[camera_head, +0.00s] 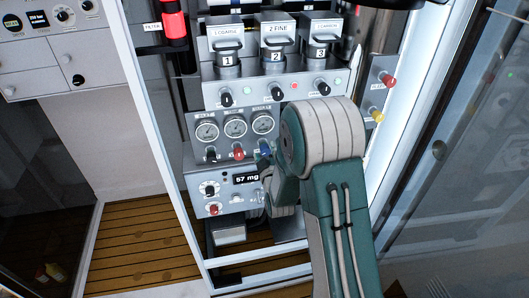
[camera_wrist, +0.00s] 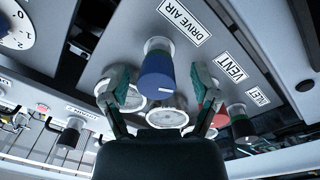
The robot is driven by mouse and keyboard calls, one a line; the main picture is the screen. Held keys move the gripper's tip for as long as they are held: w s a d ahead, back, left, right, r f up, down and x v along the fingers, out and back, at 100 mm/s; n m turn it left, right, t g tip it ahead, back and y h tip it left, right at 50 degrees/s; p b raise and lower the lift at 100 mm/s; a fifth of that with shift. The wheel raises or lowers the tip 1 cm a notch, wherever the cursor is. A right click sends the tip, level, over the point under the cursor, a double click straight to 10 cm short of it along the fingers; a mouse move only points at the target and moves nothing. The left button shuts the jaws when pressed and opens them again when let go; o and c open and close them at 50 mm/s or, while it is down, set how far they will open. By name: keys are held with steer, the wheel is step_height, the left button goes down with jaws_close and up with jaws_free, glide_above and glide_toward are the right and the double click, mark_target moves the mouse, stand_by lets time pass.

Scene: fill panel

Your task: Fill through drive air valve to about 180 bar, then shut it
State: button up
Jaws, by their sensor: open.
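The drive air valve is a blue knob (camera_wrist: 157,72) beside a DRIVE AIR label (camera_wrist: 184,22) in the wrist view. In the head view a bit of the blue knob (camera_head: 265,147) shows beside my arm, below the right gauge. My gripper (camera_wrist: 161,87) is open, with one finger on each side of the blue knob. I cannot tell whether either finger touches it. Round gauges (camera_wrist: 167,117) lie just beyond, partly hidden by the fingers. In the head view the gauges (camera_head: 235,126) sit in a row; their needles are too small to read. My arm hides the gripper's fingertips there.
A red knob (camera_head: 238,153) and a black knob (camera_head: 211,155) stand left of the blue one. A VENT label (camera_wrist: 231,67) is near my right finger in the wrist view. A display (camera_head: 247,178) is below. Numbered canisters (camera_head: 276,55) stand above. A metal frame (camera_head: 395,130) borders the right.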

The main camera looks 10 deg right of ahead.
steer(key=s, duration=1.2)
steer(key=shift+a+f, duration=0.2)
steer(key=shift+f, duration=0.1)
steer(key=shift+w, duration=0.1)
stand_by(5.0)
steer(key=w+m, duration=0.3)
steer(key=w, duration=0.1)
steer(key=w+m+y, duration=0.1)
steer(key=w+m, duration=0.2)
steer(key=m, duration=0.1)
steer(key=w+m, duration=0.4)
steer(key=shift+w+d+r, duration=0.2)
steer(key=shift+w+r, duration=0.05)
steer(key=shift+w, duration=0.1)
